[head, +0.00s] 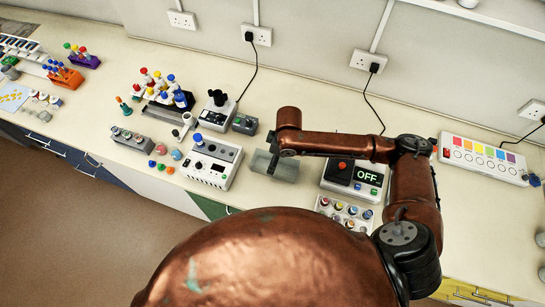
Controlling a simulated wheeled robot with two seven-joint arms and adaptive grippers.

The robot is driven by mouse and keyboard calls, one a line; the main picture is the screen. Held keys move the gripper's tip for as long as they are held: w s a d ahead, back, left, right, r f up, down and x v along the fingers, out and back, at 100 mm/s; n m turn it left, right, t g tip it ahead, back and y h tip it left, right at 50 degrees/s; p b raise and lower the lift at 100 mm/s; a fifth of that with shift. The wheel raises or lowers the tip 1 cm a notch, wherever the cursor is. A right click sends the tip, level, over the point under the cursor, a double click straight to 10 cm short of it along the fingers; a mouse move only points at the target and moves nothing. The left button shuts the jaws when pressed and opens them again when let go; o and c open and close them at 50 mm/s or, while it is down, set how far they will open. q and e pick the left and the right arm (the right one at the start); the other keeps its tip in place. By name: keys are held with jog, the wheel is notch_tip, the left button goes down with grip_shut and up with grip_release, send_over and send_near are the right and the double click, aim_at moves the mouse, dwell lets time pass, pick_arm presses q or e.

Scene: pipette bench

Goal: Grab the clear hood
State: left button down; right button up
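No clear hood can be picked out with certainty. A greyish block (284,168) lies on the bench near the middle and may be the hood, but its clearness cannot be told at this size. My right arm comes in from the right, and its wrist hangs just above and behind this block. My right gripper (272,156) points down as a small dark shape at the block's left part. Its fingers are too small and partly hidden, so whether it is open or shut on the block cannot be told. My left gripper is not in view.
A black-topped device with an OFF display (368,178) stands right of the block, with a vial tray (345,212) in front. A white instrument (210,164) stands left. A colour-striped panel (482,157) is at the right.

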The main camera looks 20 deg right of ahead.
jog(key=shift+s+f, duration=0.6)
jog(key=shift+s, duration=0.2)
jog(key=f, duration=0.1)
jog(key=w+f, duration=0.1)
jog(key=f, duration=0.1)
jog(key=shift+w+f+p, duration=0.1)
jog(key=shift+f+p, duration=0.05)
jog(key=shift+p, duration=0.2)
jog(key=shift+w+f, duration=0.3)
jog(key=shift+f, duration=0.3)
jog(key=shift+s+f, duration=0.15)
jog(key=shift+s, duration=0.15)
jog(key=shift+w+f, duration=0.1)
jog(key=shift+w, duration=0.05)
jog(key=shift+c, duration=0.8)
jog(key=c, duration=1.1)
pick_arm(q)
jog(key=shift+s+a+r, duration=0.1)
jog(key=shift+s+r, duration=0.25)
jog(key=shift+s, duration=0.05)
pick_arm(e)
jog(key=shift+c, duration=0.2)
